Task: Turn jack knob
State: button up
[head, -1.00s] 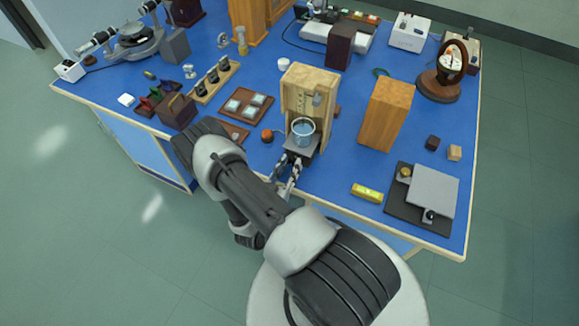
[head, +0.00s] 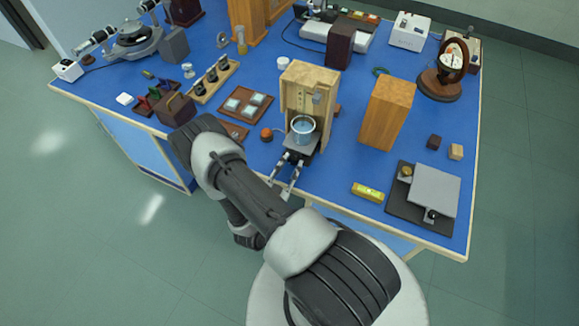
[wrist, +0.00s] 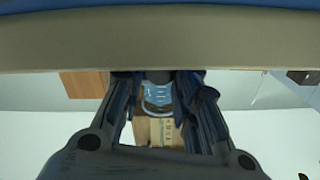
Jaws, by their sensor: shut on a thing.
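A small jack (head: 304,148) stands at the front of the blue bench, with a metal beaker (head: 303,128) of bluish liquid on its top plate. A wooden board (head: 322,80) rises behind it. My gripper (head: 291,158) reaches in low from the front, its fingertips at the front of the jack. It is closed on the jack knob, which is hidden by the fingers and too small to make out. In the wrist view my two dark fingers (wrist: 155,82) frame the beaker (wrist: 158,94) and the wooden board (wrist: 160,131).
A wooden block (head: 386,112) stands right of the jack, and a yellow level (head: 368,191) lies near the front edge. An orange ball-like piece (head: 266,134) and a brown tray (head: 247,103) are on the left. The bench edge lies under my gripper.

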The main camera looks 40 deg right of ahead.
jog(key=o, duration=1.1)
jog(key=shift+c, duration=0.2)
jog(key=shift+a, duration=0.1)
jog(key=v, duration=1.2)
jog(key=shift+w, duration=0.1)
